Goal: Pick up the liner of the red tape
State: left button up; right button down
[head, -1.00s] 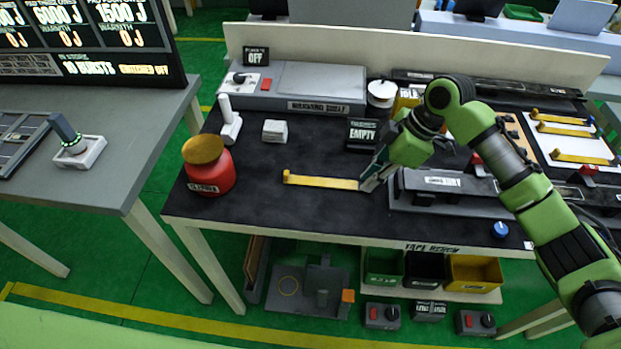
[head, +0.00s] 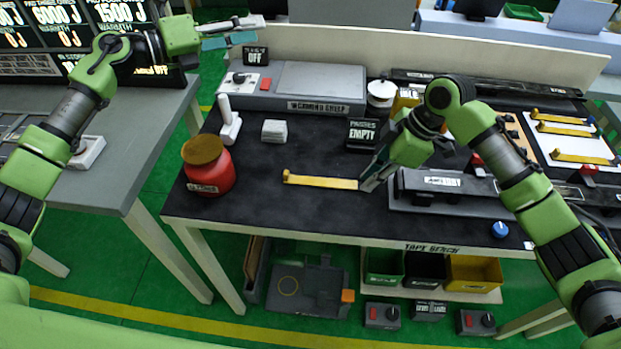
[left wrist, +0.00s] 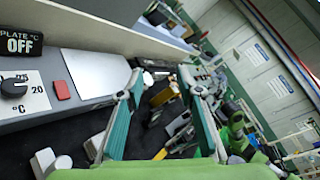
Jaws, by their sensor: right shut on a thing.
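A yellow trim strip (head: 318,181) lies across the black bench top, with a small raised tab at its left end. My right gripper (head: 368,183) is shut on the right end of this strip, low at the bench. My left gripper (head: 258,29) is raised above the back left of the bench, its fingers pointing right. It also shows in the left wrist view (left wrist: 160,80), where the fingers are apart with nothing between them. I cannot make out a red tape or its liner; the strip's right end is partly hidden by the right gripper.
A grey warming plate (head: 320,82) is at the back. A grey fixture (head: 445,183) sits right of my right gripper.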

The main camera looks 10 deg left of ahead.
pick_arm(q)
jog(key=s+d+f+m+g, duration=0.4)
jog(key=s+d+m+g, duration=0.2)
jog(key=d, duration=0.5)
jog(key=m+g+y, duration=0.4)
jog(key=m+y, duration=0.7)
jog(key=y, duration=0.2)
send_over(288, 172)
notch_tip(288, 172, down, 9)
jog(key=f, duration=0.5)
jog(key=shift+s+a, duration=0.25)
jog(key=shift+s, duration=0.05)
jog(key=shift+w+d+f, duration=0.15)
jog(key=shift+f, duration=1.35)
jog(key=shift+w+d+f, duration=0.1)
jog(key=shift+f, duration=1.4)
jog(key=c, duration=0.8)
